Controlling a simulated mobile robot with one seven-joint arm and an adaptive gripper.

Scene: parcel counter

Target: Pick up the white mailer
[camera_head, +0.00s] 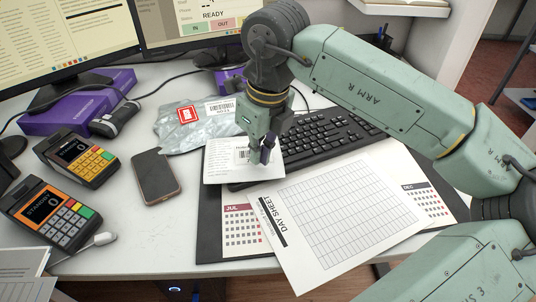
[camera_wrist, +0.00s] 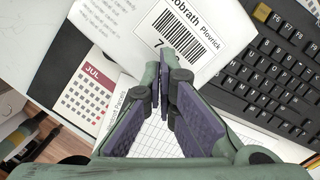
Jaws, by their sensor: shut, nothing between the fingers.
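The white mailer (camera_head: 221,172) lies flat at the left end of the keyboard, partly over the dark desk pad. It carries a printed label with a barcode and also shows at the top of the wrist view (camera_wrist: 128,42). My gripper (camera_head: 262,160) points down over the mailer's right side. In the wrist view its fingertips (camera_wrist: 167,84) are together, at the mailer's lower edge near the barcode, with nothing between them. I cannot tell whether they touch the mailer. My gripper hides part of the mailer in the head view.
A black keyboard (camera_head: 323,138) lies right of the mailer. A grey plastic mailer (camera_head: 187,137) lies behind it. A day sheet (camera_head: 335,225) lies in front, over a calendar pad (camera_head: 240,225).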

